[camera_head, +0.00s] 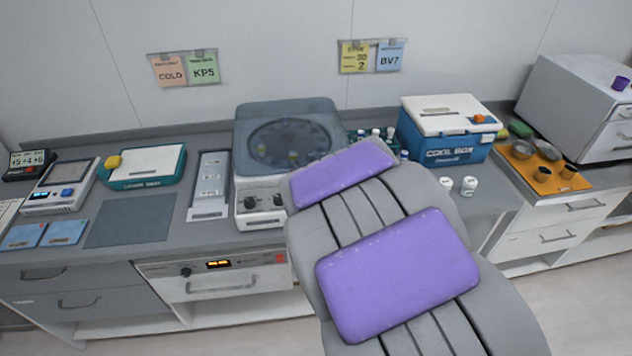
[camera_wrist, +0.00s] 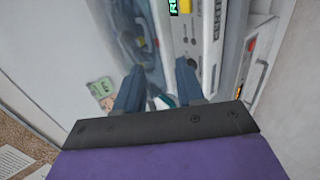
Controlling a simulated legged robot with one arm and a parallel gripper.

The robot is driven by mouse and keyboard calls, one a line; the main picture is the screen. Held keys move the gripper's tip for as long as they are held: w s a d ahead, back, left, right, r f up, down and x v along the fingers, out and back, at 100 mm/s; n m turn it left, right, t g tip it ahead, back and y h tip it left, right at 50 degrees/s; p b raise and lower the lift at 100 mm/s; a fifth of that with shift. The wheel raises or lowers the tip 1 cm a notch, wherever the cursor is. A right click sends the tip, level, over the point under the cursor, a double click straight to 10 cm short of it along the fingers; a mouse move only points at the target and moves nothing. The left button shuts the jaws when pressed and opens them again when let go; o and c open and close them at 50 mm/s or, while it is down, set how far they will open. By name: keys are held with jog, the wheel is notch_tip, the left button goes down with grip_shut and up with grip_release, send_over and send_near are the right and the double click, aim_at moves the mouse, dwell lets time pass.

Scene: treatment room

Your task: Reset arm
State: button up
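My arm, with purple pads on grey links, reaches from the lower right over the counter (camera_head: 130,219) in the head view. Its links hide my gripper there. In the wrist view my gripper (camera_wrist: 159,68) shows two blue-grey fingers that stand apart with a gap between them. I see nothing clearly held. Past the fingers are a pale machine front with a bluish clear part, and a green-lit display (camera_wrist: 173,6).
A centrifuge-like machine (camera_head: 247,206) with a clear lid stands behind my arm. A blue cool box (camera_head: 450,150) and small white bottles (camera_head: 469,185) are right of it. An orange tray (camera_head: 541,185) with cups lies farther right. Left are a teal-edged box (camera_head: 148,163) and a bare grey mat (camera_head: 130,221).

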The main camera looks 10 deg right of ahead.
jog(key=shift+s+r, duration=0.1)
jog(key=shift+s, duration=0.05)
dwell(0.4)
jog(key=s+d+m+g+h, duration=0.1)
jog(key=s+d+m+g, duration=0.3)
jog(key=s+m, duration=0.55)
jog(key=s+d+m+g+h, duration=0.1)
jog(key=s+d+m+g, duration=0.25)
jog(key=s, duration=1.15)
jog(key=s+a+m+g+y, duration=0.1)
jog(key=s+m+g, duration=0.1)
jog(key=s, duration=0.5)
jog(key=s+a+r+m+g+y, duration=0.1)
jog(key=s+a+m+g, duration=0.1)
jog(key=s, duration=0.5)
jog(key=shift+m+g, duration=0.45)
jog(key=shift+m, duration=0.05)
jog(key=shift+w, duration=0.1)
